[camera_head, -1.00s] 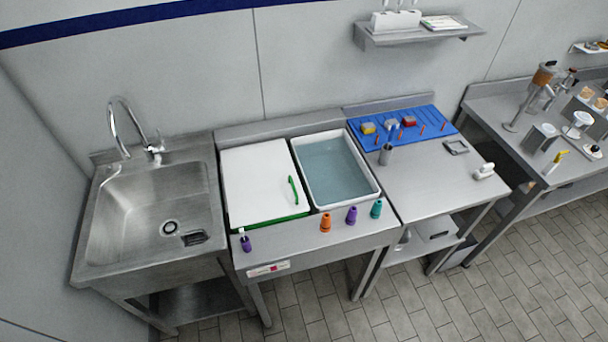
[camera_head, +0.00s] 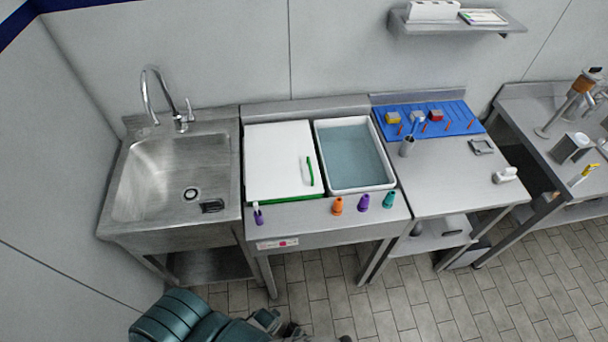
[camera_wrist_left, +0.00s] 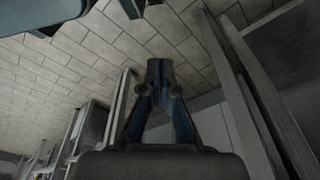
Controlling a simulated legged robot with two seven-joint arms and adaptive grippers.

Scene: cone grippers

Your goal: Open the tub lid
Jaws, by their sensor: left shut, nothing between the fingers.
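The tub lid (camera_head: 272,160) is a flat white panel with a green front edge. It lies over the left half of the bench, with a green handle (camera_head: 310,171) near its right side. My left arm shows at the bottom of the head view, well below and in front of the bench. In the left wrist view my left gripper (camera_wrist_left: 160,72) has its blue-grey fingers together, with nothing held. It is apart from the lid, which the wrist view does not show. My right gripper is in neither view.
An open white tub (camera_head: 392,184) of bluish water stands right of the lid. Orange (camera_head: 337,206), purple (camera_head: 363,202) and teal (camera_head: 388,200) cones stand on the front ledge. A purple bottle (camera_head: 258,214) stands before the lid. A sink (camera_head: 172,180) is at left.

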